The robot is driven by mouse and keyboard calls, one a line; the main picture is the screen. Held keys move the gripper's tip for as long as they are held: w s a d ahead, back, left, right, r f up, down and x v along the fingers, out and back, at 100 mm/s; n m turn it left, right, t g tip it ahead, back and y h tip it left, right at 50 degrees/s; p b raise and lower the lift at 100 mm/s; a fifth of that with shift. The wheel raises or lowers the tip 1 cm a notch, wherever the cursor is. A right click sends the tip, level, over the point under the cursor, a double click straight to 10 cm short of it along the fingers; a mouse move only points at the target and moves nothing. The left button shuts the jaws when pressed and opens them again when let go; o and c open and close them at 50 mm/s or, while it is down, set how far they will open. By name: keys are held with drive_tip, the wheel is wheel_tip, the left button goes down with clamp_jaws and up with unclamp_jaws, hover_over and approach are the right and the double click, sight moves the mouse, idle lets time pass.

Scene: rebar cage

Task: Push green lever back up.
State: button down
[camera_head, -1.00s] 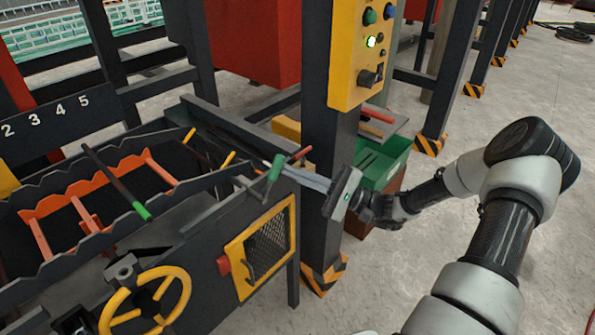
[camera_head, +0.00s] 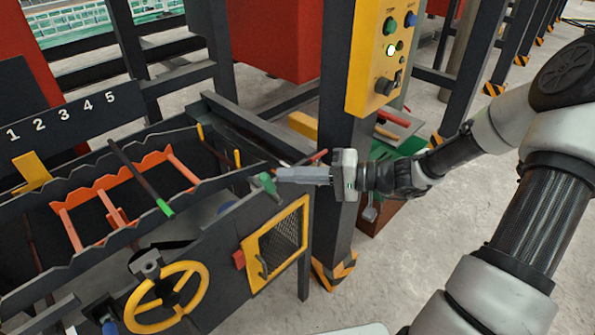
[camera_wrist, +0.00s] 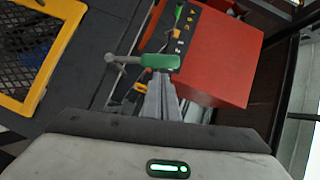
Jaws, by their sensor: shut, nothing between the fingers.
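The green lever (camera_head: 267,183) is a short green handle on a metal stem at the right end of the dark machine, above the yellow mesh panel. My gripper (camera_head: 281,174) is shut and empty, its fingers pointing left with the tips right at the handle. In the wrist view, the green handle (camera_wrist: 160,61) lies crosswise just beyond the fingertips (camera_wrist: 161,78), its grey stem running left. The tips seem to touch it or nearly so; contact is not certain.
A dark post with a yellow button panel (camera_head: 384,60) stands close behind my gripper. A yellow handwheel (camera_head: 168,298) and mesh panel (camera_head: 277,242) are on the machine's front. A green-tipped rod (camera_head: 164,206) lies over the trough. Floor at right is open.

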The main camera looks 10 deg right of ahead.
drive_tip(key=shift+s+a+n+h, duration=0.4)
drive_tip(key=shift+a+n+h, duration=0.1)
drive_tip(key=shift+n, duration=0.1)
idle(0.3)
drive_tip(key=shift+r, duration=0.1)
